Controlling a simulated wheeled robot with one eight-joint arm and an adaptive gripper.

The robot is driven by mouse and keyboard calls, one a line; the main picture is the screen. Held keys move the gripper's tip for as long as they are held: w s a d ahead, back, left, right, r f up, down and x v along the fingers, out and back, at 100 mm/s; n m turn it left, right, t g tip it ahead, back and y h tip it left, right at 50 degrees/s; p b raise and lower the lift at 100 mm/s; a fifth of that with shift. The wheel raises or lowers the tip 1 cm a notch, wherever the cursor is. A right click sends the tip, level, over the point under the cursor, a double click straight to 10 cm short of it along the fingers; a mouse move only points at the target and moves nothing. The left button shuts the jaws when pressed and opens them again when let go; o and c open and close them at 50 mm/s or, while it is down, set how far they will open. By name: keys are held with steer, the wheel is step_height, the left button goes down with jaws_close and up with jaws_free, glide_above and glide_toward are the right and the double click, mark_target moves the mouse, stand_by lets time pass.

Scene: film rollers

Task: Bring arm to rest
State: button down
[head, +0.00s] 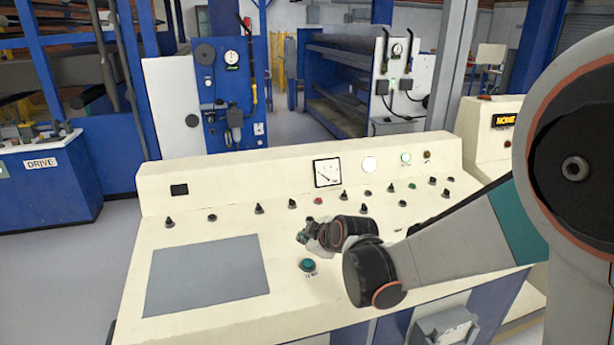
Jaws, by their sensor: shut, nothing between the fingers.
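My arm (465,243) reaches in from the right over a cream control console. My gripper (306,232) is at the arm's far end, small and dark, above the console's sloped panel. It is shut and holds nothing. A green button (308,265) sits on the panel just below my gripper in the picture, with a gap between them. Part of the panel behind the arm's wrist is hidden.
The console (190,222) carries several black knobs, a red button (318,200) and a dial gauge (327,172). A grey plate (207,276) lies flat at its left. Blue machinery (228,85) stands behind. Open floor (60,265) shows at left.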

steer(key=s+d+r+m+h, duration=0.1)
steer(key=s+d+m, duration=0.3)
steer(key=s, duration=0.6)
steer(key=s+d+r+m+g+h, duration=0.1)
steer(key=s+d+r+m, duration=0.3)
steer(key=s+d, duration=0.5)
steer(key=s+d+r+m+g+h, duration=0.1)
steer(key=s+d+r+m+h, duration=0.1)
steer(key=s+d+m, duration=0.4)
steer(key=s+d, duration=0.1)
steer(key=s, duration=0.4)
steer(key=shift+r, duration=0.4)
